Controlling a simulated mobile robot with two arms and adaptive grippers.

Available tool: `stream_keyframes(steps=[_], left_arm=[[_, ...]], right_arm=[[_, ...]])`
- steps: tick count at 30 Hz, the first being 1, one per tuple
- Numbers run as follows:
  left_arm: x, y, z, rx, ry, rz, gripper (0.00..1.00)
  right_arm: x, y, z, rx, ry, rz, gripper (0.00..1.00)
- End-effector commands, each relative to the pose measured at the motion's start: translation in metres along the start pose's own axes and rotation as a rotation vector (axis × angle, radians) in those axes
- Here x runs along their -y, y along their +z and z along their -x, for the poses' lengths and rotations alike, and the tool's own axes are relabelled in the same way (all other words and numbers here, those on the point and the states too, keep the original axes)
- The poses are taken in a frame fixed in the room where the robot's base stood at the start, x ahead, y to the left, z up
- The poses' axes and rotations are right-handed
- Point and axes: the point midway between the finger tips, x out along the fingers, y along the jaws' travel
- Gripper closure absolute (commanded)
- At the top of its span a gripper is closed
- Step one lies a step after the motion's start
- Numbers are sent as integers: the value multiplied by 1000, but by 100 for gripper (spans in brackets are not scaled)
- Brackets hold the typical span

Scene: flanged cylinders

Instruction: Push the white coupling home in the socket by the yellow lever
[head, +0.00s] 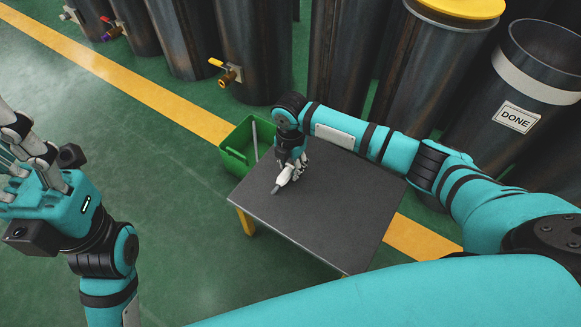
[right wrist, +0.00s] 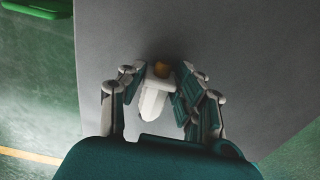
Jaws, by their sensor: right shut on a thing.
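The white coupling (right wrist: 152,100) is between the fingers of my right gripper (right wrist: 160,92), with a brownish-yellow end pointing away from the palm. In the head view the right gripper (head: 290,174) is shut on it, low over the dark table top; whether the coupling touches the table I cannot tell. The yellow lever (head: 216,63) sits on a brass fitting (head: 229,76) low on a dark cylinder, behind and left of the right gripper. The socket opening itself is too small to make out. My left gripper (head: 24,160) is open and empty at the left edge, away from the cylinders.
The small grey table (head: 320,215) is otherwise bare. A green bin (head: 236,160) with a pale rod stands against its back left, below the brass fitting. A red-lever valve (head: 108,24) is farther left. A cylinder with a DONE label (head: 516,117) stands at right.

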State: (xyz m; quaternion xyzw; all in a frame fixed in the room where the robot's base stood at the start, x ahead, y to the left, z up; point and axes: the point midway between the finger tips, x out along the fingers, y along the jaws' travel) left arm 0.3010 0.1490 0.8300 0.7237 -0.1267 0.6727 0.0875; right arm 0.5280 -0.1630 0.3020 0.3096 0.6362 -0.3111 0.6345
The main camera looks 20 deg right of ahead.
Motion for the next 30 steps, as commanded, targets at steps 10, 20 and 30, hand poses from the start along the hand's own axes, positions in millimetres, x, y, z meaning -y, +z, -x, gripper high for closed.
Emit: stream_keyframes(steps=[10,20,30], left_arm=[[0,0,-1,2,-1,1,60],[0,0,-1,3,-2,1,60],[0,1,5,9,-2,1,60]], right_arm=[[0,0,-1,0,2,1,100],[0,0,-3,0,2,1,44],[-1,0,-5,1,3,0,44]])
